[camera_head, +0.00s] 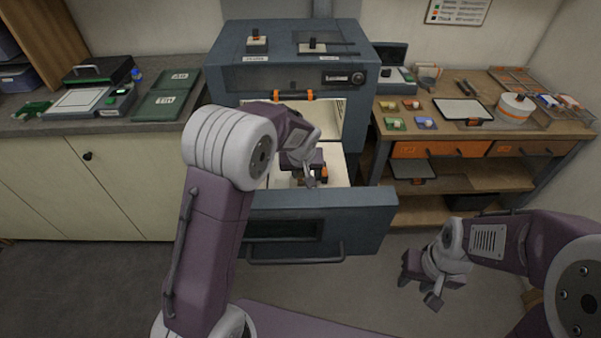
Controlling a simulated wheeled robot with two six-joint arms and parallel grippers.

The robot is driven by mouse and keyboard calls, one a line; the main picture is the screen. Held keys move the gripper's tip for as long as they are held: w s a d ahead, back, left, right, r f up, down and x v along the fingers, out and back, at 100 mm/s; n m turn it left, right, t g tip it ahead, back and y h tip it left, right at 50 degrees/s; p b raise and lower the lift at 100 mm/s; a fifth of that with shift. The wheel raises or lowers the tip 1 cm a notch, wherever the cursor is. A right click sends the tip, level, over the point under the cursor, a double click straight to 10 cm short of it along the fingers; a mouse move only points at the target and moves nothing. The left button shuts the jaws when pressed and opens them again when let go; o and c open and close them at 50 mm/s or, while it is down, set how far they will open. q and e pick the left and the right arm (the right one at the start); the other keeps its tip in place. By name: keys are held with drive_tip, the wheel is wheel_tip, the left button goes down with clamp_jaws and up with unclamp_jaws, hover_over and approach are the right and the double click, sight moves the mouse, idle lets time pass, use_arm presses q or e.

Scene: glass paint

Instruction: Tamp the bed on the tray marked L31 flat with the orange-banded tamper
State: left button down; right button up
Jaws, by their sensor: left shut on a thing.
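My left gripper (312,180) is low inside the pulled-out drawer (370,222) of the blue-grey kiln. It is shut on a small dark thing with an orange part (324,172), which looks like the orange-banded tamper. My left arm and gripper hide most of the held thing. Pale surfaces (336,165) show in the drawer around the gripper. I cannot tell whether the held thing touches them. I cannot read any L31 mark, and my arm covers part of the drawer. My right gripper (420,284) is open and empty, above the floor right of the drawer.
The kiln (225,75) stands behind the drawer, with an orange-ended bar (294,95) at its opening. A wooden bench (455,125) on the right holds small coloured blocks, a white-topped tray (463,110) and a round white pot (515,107). Green mats (170,98) lie on the left counter.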

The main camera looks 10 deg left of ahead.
use_arm(q)
drive_tip(key=shift+s+f, duration=0.4)
drive_tip(key=shift+f, duration=0.4)
drive_tip(key=shift+w+r+p, duration=0.15)
drive_tip(key=shift+r+p, duration=0.35)
drive_tip(key=shift+r, duration=0.05)
drive_tip(key=shift+w+r+p, duration=0.15)
drive_tip(key=shift+r+p, duration=0.35)
drive_tip(key=shift+r, duration=0.05)
drive_tip(key=shift+s+r, duration=0.15)
drive_tip(key=shift+r, duration=0.05)
drive_tip(key=shift+s+a+r+p, duration=0.1)
drive_tip(key=shift+s+a+p, duration=0.1)
drive_tip(key=shift+a, duration=0.7)
drive_tip(key=shift+s+a+f+p, duration=0.1)
drive_tip(key=shift+s+a+p, duration=0.05)
drive_tip(key=shift+a, duration=0.75)
drive_tip(key=shift+s+a+r+p, duration=0.1)
drive_tip(key=shift+s+a+p, duration=0.1)
drive_tip(key=shift+a, duration=0.7)
drive_tip(key=shift+f+b, duration=0.9)
drive_tip(key=shift+f, duration=0.05)
